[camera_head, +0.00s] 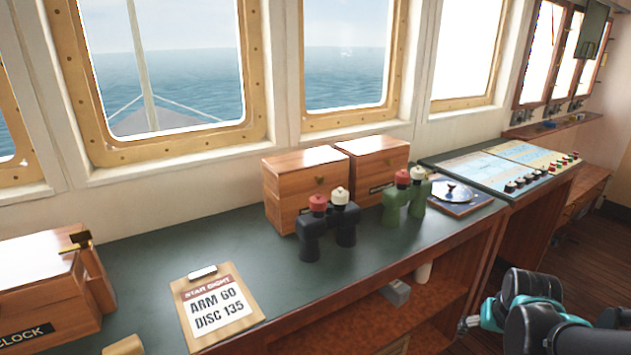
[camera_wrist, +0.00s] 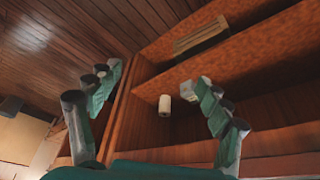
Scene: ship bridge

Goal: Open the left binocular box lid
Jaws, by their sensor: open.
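The left binocular box (camera_head: 285,200) is a wooden box at the back of the green counter, under the windows. Black binoculars (camera_head: 328,228) with a red and a white cap stand in front and hide part of the box. My gripper (camera_head: 470,322) is low at the right in the head view, in front of the counter and well away from the box. In the wrist view my gripper (camera_wrist: 155,80) is open and empty, facing the shelves below the counter.
A second wooden box (camera_head: 376,162) stands just right of the left one, with green binoculars (camera_head: 404,200) before it. A clipboard (camera_head: 216,307) and a clock box (camera_head: 40,290) lie left.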

